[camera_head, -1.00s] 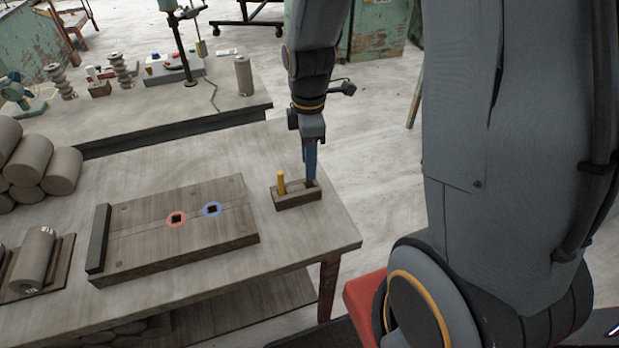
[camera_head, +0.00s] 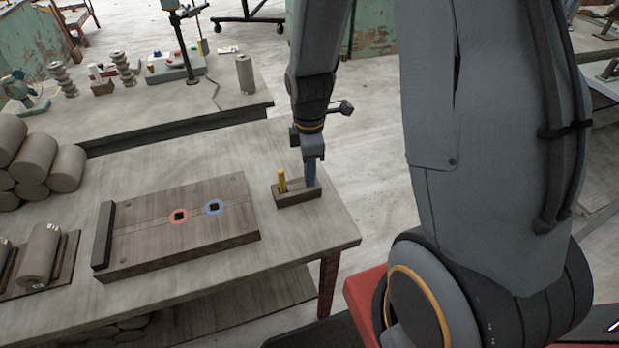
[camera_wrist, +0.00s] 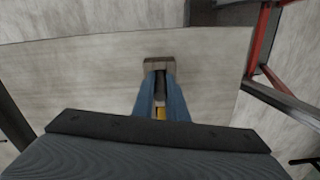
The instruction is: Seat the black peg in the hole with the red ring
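The wooden board (camera_head: 150,250) lies on the table, with a red-ringed hole (camera_head: 179,216) left of a blue-ringed hole (camera_head: 213,207). Both holes look empty. To the right of the board stands a small peg holder (camera_head: 298,198) with an upright yellow peg (camera_head: 282,180). My gripper (camera_head: 311,184) points down at the holder's right end, its blue fingers low over it. In the wrist view a dark upright piece, likely the black peg (camera_wrist: 160,84), shows between the fingertips (camera_wrist: 160,74). Whether the fingers touch it is unclear. The head view hides it behind the fingers.
A dark raised bar (camera_head: 103,235) edges the board's left side. Clay rolls (camera_head: 40,160) are stacked at the left, and another roll (camera_head: 41,255) lies on a small board. The table (camera_head: 320,235) is bare around the holder.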

